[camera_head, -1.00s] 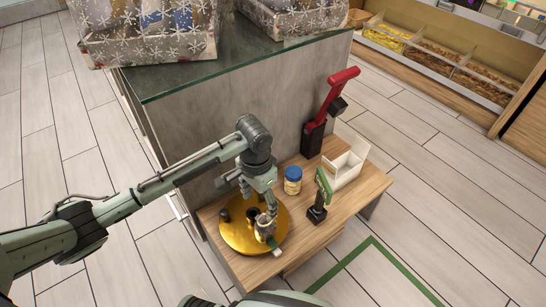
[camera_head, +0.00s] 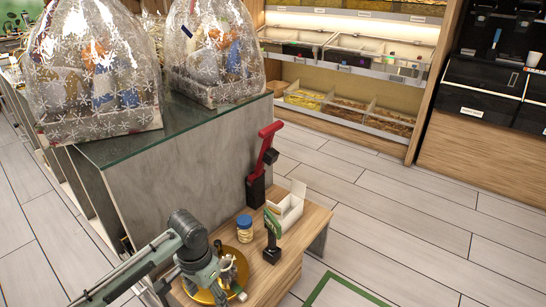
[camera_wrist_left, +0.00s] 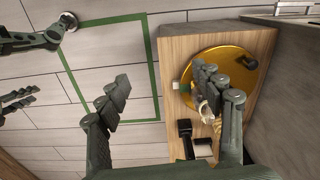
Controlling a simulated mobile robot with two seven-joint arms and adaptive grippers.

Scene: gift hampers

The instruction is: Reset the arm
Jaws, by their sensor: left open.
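My left gripper (camera_head: 222,283) is over the round gold plate (camera_head: 193,296) on the low wooden table. In the left wrist view its two dark fingers are spread wide, with nothing held between the tips (camera_wrist_left: 165,92). The gold plate (camera_wrist_left: 250,80) lies behind the right finger, partly hidden.
The low table (camera_head: 312,232) also holds a blue-lidded jar (camera_head: 244,231), a green-topped handheld device (camera_head: 272,232), an open white box (camera_head: 287,208) and a red-handled black tool (camera_head: 262,165). Wrapped hampers (camera_head: 98,80) stand on the glass-topped counter (camera_head: 125,150).

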